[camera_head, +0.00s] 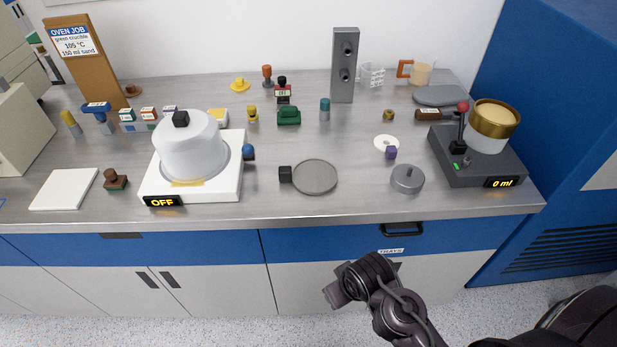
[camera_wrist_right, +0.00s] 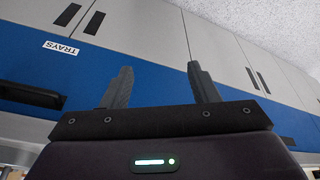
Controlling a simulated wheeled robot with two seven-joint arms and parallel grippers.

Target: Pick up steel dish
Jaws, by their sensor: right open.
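A flat round grey steel dish (camera_head: 315,177) with a black block handle (camera_head: 285,173) on its left lies on the bench, right of the white burner unit. It looks empty. My right gripper (camera_head: 336,292) is below and in front of the bench edge, near the blue drawer, well apart from the dish. In the right wrist view its two fingers (camera_wrist_right: 160,85) are spread with nothing between them, facing the cabinet fronts. The dish is not in the wrist view. My left gripper is not in view.
A white burner (camera_head: 150,185) reading OFF with a domed cover (camera_head: 190,147) stands left of the dish. A grey lidded disc (camera_head: 407,180) and a dark dispenser (camera_head: 480,170) reading 0 ml stand right. The bench front edge (camera_head: 330,219) and TRAYS drawer handle (camera_head: 402,229) lie near my gripper.

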